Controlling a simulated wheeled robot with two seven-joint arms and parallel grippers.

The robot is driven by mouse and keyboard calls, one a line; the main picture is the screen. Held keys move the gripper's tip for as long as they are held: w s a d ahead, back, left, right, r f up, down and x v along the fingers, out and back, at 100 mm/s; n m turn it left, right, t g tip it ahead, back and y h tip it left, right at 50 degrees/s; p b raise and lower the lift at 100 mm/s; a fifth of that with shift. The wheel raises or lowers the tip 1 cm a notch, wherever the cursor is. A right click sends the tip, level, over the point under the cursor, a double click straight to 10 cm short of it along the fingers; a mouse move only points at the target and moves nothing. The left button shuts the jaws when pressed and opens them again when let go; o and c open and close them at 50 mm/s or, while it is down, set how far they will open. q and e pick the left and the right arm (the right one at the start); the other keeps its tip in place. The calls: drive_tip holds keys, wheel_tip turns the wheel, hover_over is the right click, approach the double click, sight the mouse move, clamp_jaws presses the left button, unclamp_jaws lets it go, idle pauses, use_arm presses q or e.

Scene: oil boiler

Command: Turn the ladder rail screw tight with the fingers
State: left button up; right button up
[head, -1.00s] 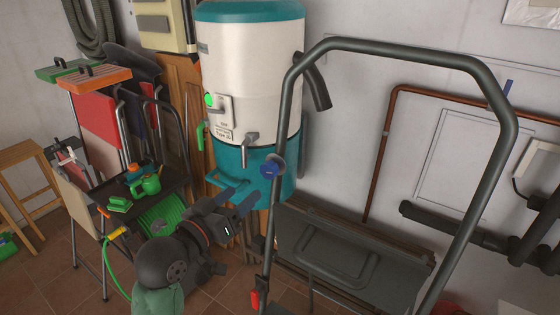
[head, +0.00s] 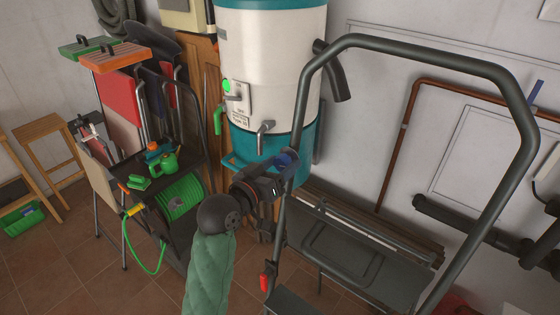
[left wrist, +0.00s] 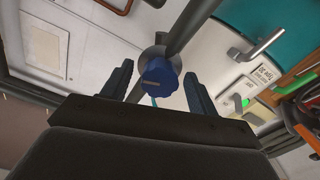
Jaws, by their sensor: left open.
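The ladder rail screw is a dark blue ribbed knob (left wrist: 160,80) on the ladder's grey tube rail. In the left wrist view it sits between the two open fingers of my left gripper (left wrist: 158,72), with a gap on both sides. In the head view my left gripper (head: 278,166) is at the left rail of the ladder (head: 304,110), and its fingers partly cover the blue knob (head: 290,157). The left wrist view shows the knob's face with a pale mark. My right gripper is not in view.
A teal and white boiler (head: 270,70) stands right behind the rail.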

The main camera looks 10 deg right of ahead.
use_arm(q)
drive_tip(key=shift+d, duration=0.1)
drive_tip(key=shift+c, duration=0.5)
drive_tip(key=c, duration=0.9)
drive_tip(key=shift+f, duration=0.1)
drive_tip(key=shift+m, duration=0.4)
drive_tip(key=shift+m+b, duration=0.65)
drive_tip(key=shift+m, duration=0.15)
drive_tip(key=m+b, duration=0.1)
drive_tip(key=m, duration=0.3)
drive_tip(key=shift+w, duration=0.1)
drive_tip(key=shift+m, duration=0.4)
